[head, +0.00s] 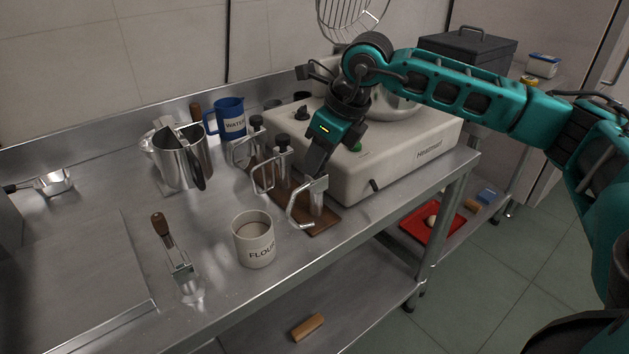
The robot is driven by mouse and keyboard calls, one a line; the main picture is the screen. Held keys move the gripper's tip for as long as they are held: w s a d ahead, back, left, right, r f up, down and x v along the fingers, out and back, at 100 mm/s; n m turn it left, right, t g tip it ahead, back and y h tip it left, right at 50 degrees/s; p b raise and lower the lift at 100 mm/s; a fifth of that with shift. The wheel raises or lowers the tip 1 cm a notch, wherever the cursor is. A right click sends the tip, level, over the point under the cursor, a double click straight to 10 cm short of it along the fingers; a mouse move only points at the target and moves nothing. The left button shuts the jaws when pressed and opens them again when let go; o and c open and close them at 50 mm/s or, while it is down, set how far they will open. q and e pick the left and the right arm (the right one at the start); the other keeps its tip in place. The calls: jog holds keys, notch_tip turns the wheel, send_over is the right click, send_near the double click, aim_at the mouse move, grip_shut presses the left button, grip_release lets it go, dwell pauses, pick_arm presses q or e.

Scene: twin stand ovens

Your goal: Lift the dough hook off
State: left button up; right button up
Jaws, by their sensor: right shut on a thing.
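A metal dough hook (297,211) with a curved, C-shaped arm is at the front end of a brown wooden board (326,222). My right gripper (316,172) comes down from above and is shut on the top of this hook; its fingers hide part of the top. The hook is upright, and I cannot tell whether its lower end touches the board. Two similar metal attachments with black tops (283,142) (256,124) stand behind it on the same board. My left gripper is not in view.
A cream mixer base (400,160) with a metal bowl stands close on the right. A flour canister (254,240), a metal jug (183,160) and a blue water jug (230,117) stand to the left. Bare steel counter (120,240) lies at front left.

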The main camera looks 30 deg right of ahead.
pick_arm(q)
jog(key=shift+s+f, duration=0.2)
pick_arm(e)
grip_shut()
jog(key=shift+r, duration=0.55)
pick_arm(q)
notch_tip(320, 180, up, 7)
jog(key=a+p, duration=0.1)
jog(key=p, duration=0.7)
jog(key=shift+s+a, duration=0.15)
pick_arm(e)
notch_tip(320, 180, up, 24)
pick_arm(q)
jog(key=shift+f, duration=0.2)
pick_arm(e)
jog(key=shift+f, duration=0.15)
